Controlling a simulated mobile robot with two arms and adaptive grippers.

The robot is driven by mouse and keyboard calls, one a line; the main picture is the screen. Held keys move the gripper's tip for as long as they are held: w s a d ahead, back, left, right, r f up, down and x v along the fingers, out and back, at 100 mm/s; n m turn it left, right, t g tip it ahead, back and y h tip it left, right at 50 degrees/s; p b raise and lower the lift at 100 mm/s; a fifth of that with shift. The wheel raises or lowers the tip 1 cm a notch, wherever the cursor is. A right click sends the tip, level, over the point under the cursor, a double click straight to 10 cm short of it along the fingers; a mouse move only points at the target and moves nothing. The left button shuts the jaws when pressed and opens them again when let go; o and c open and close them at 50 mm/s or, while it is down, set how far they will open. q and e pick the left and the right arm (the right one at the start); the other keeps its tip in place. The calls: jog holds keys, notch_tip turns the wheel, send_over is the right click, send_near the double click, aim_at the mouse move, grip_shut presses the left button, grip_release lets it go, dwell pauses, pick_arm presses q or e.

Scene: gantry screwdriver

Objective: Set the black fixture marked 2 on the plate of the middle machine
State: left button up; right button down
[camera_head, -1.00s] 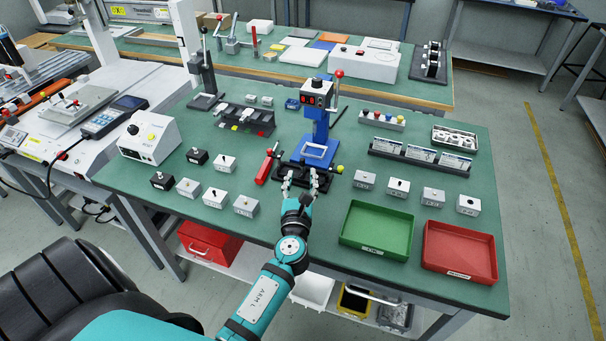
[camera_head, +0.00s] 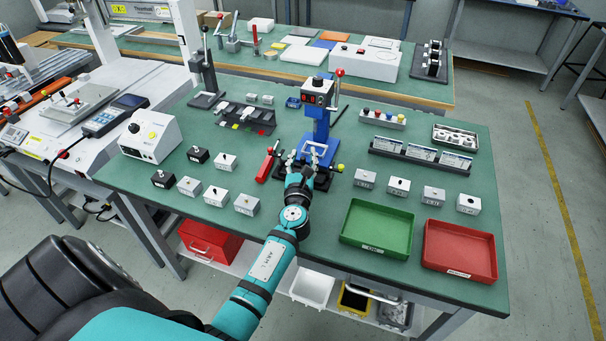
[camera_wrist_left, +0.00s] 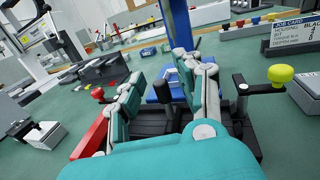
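The middle machine is a blue press (camera_head: 318,132) with a black base and a red-knobbed lever, mid-table. It also shows in the left wrist view as a blue column (camera_wrist_left: 180,25). My left gripper (camera_head: 301,164) is low over its base, fingers pointing at the column. In the wrist view the two fingers (camera_wrist_left: 160,92) stand apart, with dark parts between them; I cannot tell whether these are a held fixture or the machine. Two black blocks (camera_head: 197,155) (camera_head: 163,179) sit at the left of the table; no number is readable. My right gripper is not in view.
A red tool (camera_head: 267,165) lies just left of the press, and a yellow knob (camera_head: 340,168) sticks out at its right. White blocks (camera_head: 245,205) stand left and right. Green (camera_head: 352,238) and red (camera_head: 432,258) trays are at the front right.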

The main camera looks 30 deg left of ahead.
aim_at(303, 157)
pick_arm(q)
grip_shut()
jog(key=shift+w+r+p, duration=0.1)
jog(key=shift+r+p, duration=0.5)
jog(key=shift+r, duration=0.3)
notch_tip(303, 157, up, 2)
jog(key=shift+p, duration=0.65)
jog(key=r+v, duration=0.1)
jog(key=v, duration=1.5)
jog(key=s+d+r+m+t+h, duration=0.2)
jog(key=s+d+r+m+h, duration=0.3)
jog(key=d, duration=0.6)
jog(key=s+r+h, duration=0.2)
jog(key=s+h, duration=0.1)
jog(key=s, duration=0.1)
jog(key=shift+s+r+m+h+p, duration=0.2)
jog(key=shift+s+m+h+p, duration=0.1)
jog(key=shift+m+h+p, duration=0.1)
